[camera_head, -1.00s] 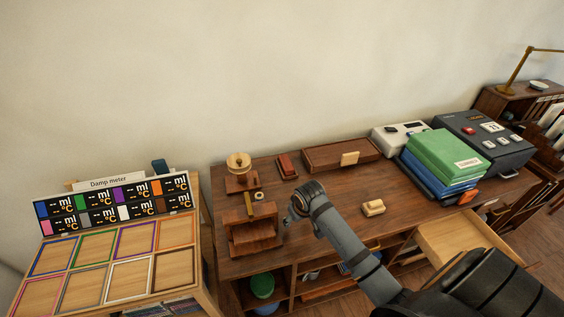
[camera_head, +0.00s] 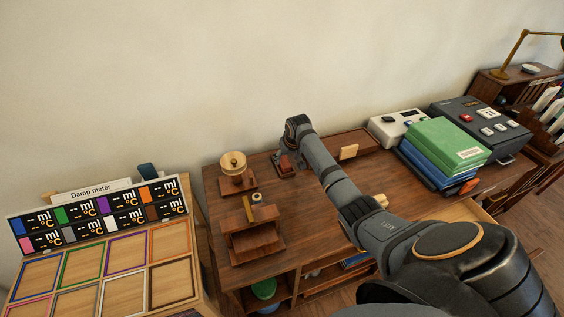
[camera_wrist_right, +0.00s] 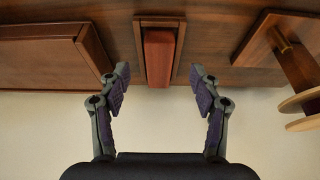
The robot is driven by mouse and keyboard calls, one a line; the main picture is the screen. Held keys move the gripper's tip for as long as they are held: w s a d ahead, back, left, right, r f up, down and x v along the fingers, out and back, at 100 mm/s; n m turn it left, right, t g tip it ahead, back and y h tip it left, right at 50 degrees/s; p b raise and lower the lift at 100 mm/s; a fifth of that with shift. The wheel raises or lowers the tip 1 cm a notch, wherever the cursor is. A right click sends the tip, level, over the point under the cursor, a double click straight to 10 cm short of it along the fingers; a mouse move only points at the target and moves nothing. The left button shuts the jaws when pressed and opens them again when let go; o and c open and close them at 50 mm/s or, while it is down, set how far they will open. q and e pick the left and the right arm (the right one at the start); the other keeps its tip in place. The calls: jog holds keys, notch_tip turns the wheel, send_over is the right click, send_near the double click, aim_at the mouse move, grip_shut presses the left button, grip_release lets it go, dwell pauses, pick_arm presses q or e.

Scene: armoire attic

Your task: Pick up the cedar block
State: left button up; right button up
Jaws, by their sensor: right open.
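A small reddish-brown block, apparently the cedar block (camera_head: 286,166), lies on the desk near the wall. In the right wrist view the block (camera_wrist_right: 158,55) rests in a narrow dark wooden holder (camera_wrist_right: 178,40). My right gripper (camera_head: 288,162) is at the block, partly hiding it in the head view. In the wrist view my right gripper (camera_wrist_right: 158,80) is open and empty, with a finger on either side of the block's near end. I cannot tell how far above it the fingertips are. My left gripper is not in view.
A wooden box (camera_wrist_right: 50,55) stands on one side of the holder and a spool stand (camera_head: 235,175) on the other. A stepped wooden stand (camera_head: 252,225) is in front. Green and blue books (camera_head: 445,145) are at right. The wall is close behind.

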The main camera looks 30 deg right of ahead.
aim_at(285, 163)
jog(key=shift+f, duration=0.25)
jog(key=x, duration=0.4)
jog(key=shift+w+d+f, duration=0.15)
jog(key=shift+w+f, duration=0.05)
jog(key=shift+w, duration=0.15)
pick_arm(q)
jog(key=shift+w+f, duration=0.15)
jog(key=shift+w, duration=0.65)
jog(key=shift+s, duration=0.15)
pick_arm(e)
jog(key=shift+r, duration=0.1)
jog(key=shift+c, duration=0.3)
jog(key=shift+c, duration=1.1)
jog(key=c, duration=1)
